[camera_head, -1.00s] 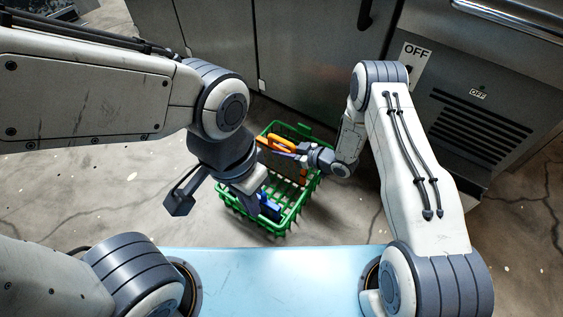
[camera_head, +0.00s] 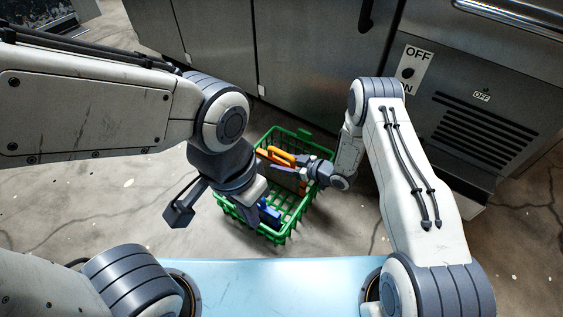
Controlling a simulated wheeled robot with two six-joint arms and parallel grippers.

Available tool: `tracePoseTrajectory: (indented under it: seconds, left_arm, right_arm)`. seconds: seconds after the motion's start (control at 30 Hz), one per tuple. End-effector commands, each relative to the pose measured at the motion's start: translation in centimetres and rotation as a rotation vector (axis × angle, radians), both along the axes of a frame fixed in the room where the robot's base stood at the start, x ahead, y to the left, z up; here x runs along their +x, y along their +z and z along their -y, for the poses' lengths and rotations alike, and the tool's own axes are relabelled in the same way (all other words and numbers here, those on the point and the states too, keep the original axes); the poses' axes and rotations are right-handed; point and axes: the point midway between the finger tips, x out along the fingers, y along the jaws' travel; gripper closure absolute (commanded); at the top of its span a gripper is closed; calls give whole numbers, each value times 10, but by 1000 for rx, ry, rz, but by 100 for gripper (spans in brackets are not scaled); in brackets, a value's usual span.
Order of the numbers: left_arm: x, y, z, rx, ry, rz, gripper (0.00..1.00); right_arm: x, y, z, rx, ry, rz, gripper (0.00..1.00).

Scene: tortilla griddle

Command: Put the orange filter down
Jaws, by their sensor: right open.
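An orange piece (camera_head: 281,155), apparently the orange filter with its handle, is in the upper part of the green basket (camera_head: 246,220). Its lower part is mostly hidden. My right gripper (camera_head: 298,169) reaches over the basket's right rim and is open right beside the orange piece. I cannot tell whether they touch. My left gripper (camera_head: 264,203) points down into the basket's lower left part. A blue part (camera_head: 269,212) shows at its tip; I cannot tell whether it is a held object or whether the jaws are open.
The basket stands on the cracked grey concrete floor (camera_head: 130,220). Steel cabinets (camera_head: 300,60) rise behind it, with an appliance bearing an OFF sign (camera_head: 413,68) at the right. Bare floor lies on both sides of the basket.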

Motion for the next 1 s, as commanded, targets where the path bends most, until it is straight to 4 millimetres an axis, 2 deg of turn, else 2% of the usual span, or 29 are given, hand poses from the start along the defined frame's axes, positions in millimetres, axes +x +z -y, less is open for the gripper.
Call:
tracePoseTrajectory:
  seconds: [0.17,0.5,0.77,0.87,1.0]
  left_arm:
    - [0,10,0,0,0,0,100]
    - [0,49,0,0,0,0,100]
    - [0,62,0,0,0,0,100]
    - [0,63,0,0,0,0,100]
    - [0,63,0,0,0,0,100]
  right_arm:
    - [-4,9,8,0,-4,-2,45]
    - [-40,38,62,1,-7,-3,45]
    - [-59,48,89,1,-2,-1,45]
    - [-57,52,92,-20,1,-2,45]
    - [-34,71,88,-159,-1,-21,45]
